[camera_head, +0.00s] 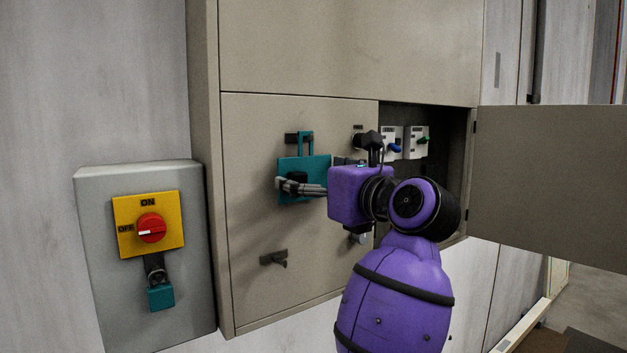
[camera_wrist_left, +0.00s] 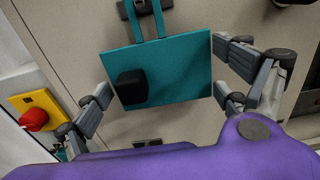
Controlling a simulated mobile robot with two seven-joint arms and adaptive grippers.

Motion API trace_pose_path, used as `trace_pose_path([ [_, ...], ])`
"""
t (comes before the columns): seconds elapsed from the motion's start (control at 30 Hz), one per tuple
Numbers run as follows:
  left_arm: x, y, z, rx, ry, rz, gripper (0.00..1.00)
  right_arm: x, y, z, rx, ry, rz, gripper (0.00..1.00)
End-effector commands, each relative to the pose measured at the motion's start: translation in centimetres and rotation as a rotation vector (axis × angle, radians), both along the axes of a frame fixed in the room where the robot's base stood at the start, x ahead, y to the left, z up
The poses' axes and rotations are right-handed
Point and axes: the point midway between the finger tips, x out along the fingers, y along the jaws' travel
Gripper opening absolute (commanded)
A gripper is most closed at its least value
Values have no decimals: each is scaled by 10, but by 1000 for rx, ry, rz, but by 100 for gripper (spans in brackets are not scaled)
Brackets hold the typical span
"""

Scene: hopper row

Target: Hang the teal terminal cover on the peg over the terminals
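The teal terminal cover (camera_head: 316,166) is a flat plate with a strap loop at its top and a black block-like grip (camera_wrist_left: 132,88) on its face. Its loop is at a dark upper bracket (camera_head: 292,138) on the cabinet panel, and the plate hangs flat below. My left gripper (camera_head: 287,187) is in front of the cover. In the left wrist view the fingers are spread wide on both sides of the plate (camera_wrist_left: 180,75), and the black grip stands between them, apart from the fingers. A second bracket with a peg (camera_head: 277,260) sits lower on the panel, empty. My right gripper is not seen.
An open compartment (camera_head: 455,140) at the right holds modules with blue (camera_head: 394,147) and green (camera_head: 422,141) knobs, partly behind my arm. Its door (camera_head: 550,180) swings out right. A grey switch box (camera_head: 95,260) with a red knob (camera_head: 151,228) and teal padlock (camera_head: 160,297) stands left.

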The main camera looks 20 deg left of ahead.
Motion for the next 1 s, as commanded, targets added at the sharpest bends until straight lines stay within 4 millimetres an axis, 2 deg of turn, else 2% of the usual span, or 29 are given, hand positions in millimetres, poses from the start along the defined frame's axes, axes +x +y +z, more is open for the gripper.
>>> trace_pose_path([
  [0.07,0,0,0,0,0,0,74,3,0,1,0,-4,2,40],
  [0.3,0,0,0,1,-1,0,42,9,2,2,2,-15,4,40],
  [0.63,0,-1,1,2,-1,-1,0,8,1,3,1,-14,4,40],
  [0.67,0,-1,1,2,-1,-1,0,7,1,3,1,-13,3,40],
  [0.7,0,-1,1,2,-1,-1,17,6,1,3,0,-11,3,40],
  [0.83,0,-1,1,2,-1,-1,0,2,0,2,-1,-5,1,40],
  [1.0,0,-1,1,1,-2,-1,0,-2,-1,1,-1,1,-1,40],
])
